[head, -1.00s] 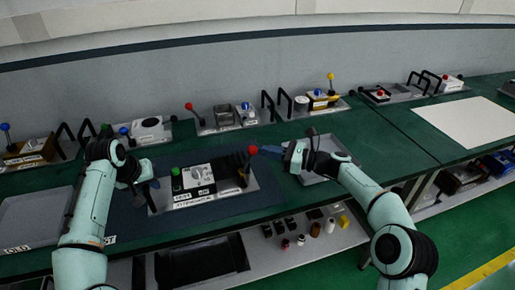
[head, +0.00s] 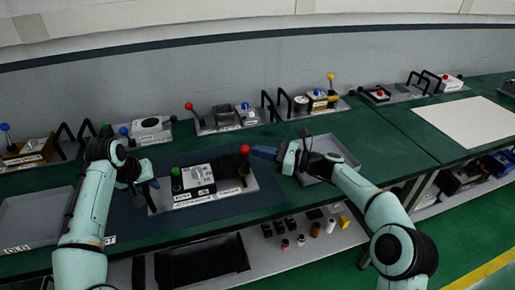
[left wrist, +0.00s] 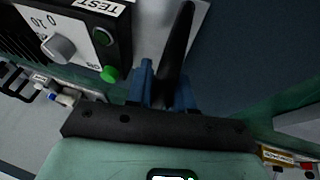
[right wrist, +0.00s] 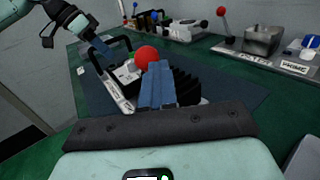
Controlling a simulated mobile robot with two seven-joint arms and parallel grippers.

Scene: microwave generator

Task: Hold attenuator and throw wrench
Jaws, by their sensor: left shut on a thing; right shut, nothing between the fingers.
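The attenuator unit (head: 205,190), a silver plate with a white box, grey knob and green button, lies on the dark blue mat. It also shows in the left wrist view (left wrist: 75,35). My left gripper (head: 150,186) is shut on its black left handle (left wrist: 178,50). The wrench, a lever with a red ball (head: 244,150), stands at the unit's right end. My right gripper (head: 258,153) is shut and empty, its blue fingertips right beside the ball. In the right wrist view the ball (right wrist: 145,57) is at the fingertips; contact is hard to tell.
Grey trays stand left (head: 35,215) and right (head: 330,160) of the mat. Several other devices with levers and black handles line the back of the green table (head: 390,140). A lower shelf (head: 330,245) holds small parts.

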